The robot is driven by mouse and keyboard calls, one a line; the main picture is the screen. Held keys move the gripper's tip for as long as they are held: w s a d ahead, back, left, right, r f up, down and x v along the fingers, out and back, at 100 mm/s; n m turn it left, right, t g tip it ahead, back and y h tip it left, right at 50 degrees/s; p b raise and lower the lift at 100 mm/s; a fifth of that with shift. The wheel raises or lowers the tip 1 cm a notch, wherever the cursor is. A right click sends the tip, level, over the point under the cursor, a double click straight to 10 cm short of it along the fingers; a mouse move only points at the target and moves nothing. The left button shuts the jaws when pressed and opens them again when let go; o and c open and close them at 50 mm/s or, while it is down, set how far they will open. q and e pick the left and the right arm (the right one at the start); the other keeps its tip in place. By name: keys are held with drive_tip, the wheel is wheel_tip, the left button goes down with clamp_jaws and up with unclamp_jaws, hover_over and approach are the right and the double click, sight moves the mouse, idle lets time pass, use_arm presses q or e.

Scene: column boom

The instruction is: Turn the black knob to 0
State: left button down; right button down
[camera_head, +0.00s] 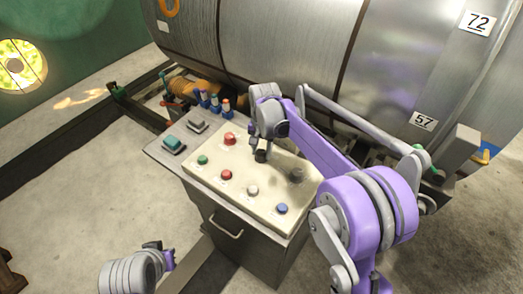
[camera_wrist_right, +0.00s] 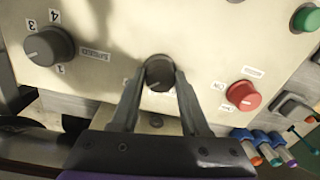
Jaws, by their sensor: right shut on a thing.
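A small black knob (camera_wrist_right: 159,72) sits on the cream panel (camera_wrist_right: 120,30) in the right wrist view, between the fingertips of my right gripper (camera_wrist_right: 158,82). The fingers are shut on its sides. In the head view my right gripper (camera_head: 261,152) reaches down to the panel's far side, and the knob (camera_head: 260,157) is mostly hidden under it. The knob's pointer and its scale marks cannot be read clearly. My left gripper (camera_head: 163,256) is low at the left of the head view, away from the panel; its jaws are not clear.
A larger dark knob (camera_wrist_right: 48,46) with a numbered scale is beside the held one. A red knob (camera_wrist_right: 243,95) is on the other side. Several coloured buttons, including a blue one (camera_head: 282,208), dot the panel. A big metal tank (camera_head: 290,45) stands close behind the console.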

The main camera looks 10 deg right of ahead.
sight(263, 152)
drive_tip(key=shift+n, duration=0.3)
drive_tip(key=n, duration=0.3)
drive_tip(key=shift+b, duration=0.35)
drive_tip(key=shift+n, duration=2.5)
drive_tip(key=shift+c, duration=1.9)
unclamp_jaws()
wheel_tip(263, 152, up, 11)
drive_tip(key=shift+d, duration=0.2)
drive_tip(key=shift+f, duration=0.1)
